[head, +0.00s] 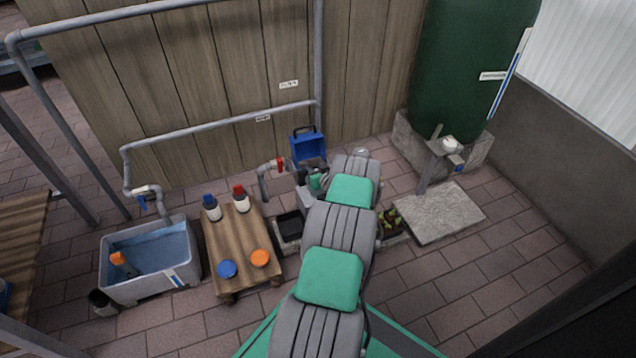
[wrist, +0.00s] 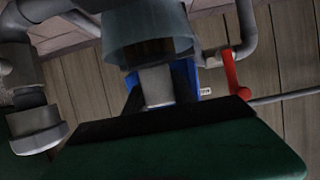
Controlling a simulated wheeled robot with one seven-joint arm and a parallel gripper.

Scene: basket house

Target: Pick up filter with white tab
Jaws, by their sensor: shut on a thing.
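My gripper (wrist: 160,78) is in the wrist view with its two dark fingers on either side of a pale grey-white tab (wrist: 158,88). It is shut on this tab. Beyond the tab is a blue-grey, cup-shaped body (wrist: 118,42) with a darker brownish inside. It appears to be the filter the tab belongs to, but the join is partly hidden. In the head view my arm covers most of the work area, and the filter cannot be made out clearly there.
A red-handled valve (wrist: 232,80) on a grey pipe is close on the right. A blue container (head: 308,148) stands behind my gripper by the fence. A wooden low table (head: 238,232) with bottles and lids and a grey tub (head: 150,285) stand left.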

